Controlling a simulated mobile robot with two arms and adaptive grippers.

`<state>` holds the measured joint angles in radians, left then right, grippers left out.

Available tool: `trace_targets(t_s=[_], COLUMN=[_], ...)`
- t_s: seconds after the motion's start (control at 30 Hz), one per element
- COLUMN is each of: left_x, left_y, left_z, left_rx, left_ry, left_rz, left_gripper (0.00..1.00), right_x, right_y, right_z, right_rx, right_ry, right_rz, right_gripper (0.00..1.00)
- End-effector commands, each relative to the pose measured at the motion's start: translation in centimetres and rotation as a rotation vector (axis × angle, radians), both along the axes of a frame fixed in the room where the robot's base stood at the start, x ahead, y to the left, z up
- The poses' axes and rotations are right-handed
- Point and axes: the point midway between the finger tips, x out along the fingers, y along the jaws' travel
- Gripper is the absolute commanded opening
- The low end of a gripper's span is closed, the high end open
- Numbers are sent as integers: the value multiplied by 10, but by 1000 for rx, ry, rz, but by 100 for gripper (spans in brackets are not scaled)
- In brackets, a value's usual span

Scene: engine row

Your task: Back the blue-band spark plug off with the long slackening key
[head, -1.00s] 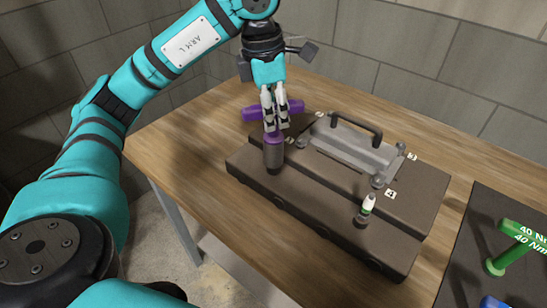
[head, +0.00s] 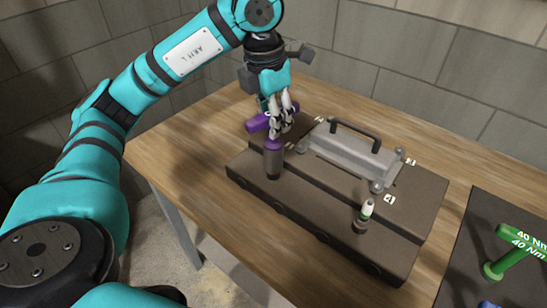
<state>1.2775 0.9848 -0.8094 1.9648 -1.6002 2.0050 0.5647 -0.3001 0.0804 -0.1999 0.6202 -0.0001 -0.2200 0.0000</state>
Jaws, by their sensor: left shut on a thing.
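My left gripper (head: 281,132) is shut on the purple T-handled key (head: 258,122) above the left end of the dark engine block (head: 320,232). The key stands upright, its wide dark socket (head: 273,160) down at the block's front ledge. The fingers hide part of the crossbar. The socket covers whatever is beneath it, and no blue band shows. A white-topped plug with a green band (head: 366,211) stands on the ledge further right. My right gripper is not in view.
A grey cover with a black handle (head: 355,130) sits on the block, near small number tags. Wooden table (head: 180,150) is bare at the left.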

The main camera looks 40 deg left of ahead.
Motion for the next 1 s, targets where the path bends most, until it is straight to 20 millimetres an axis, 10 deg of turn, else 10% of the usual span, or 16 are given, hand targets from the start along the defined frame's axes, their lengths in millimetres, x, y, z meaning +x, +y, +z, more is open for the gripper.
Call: trace_targets(t_s=[0.6, 1.0], left_x=[0, 0], left_y=[-1, 0], left_z=[3, 1], left_rx=[-1, -2], left_ry=[-1, -1], left_rz=[913, 969], left_gripper=[0, 0], right_x=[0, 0], right_y=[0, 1], right_z=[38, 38], right_rx=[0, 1], right_ry=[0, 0], right_rz=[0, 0], right_gripper=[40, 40])
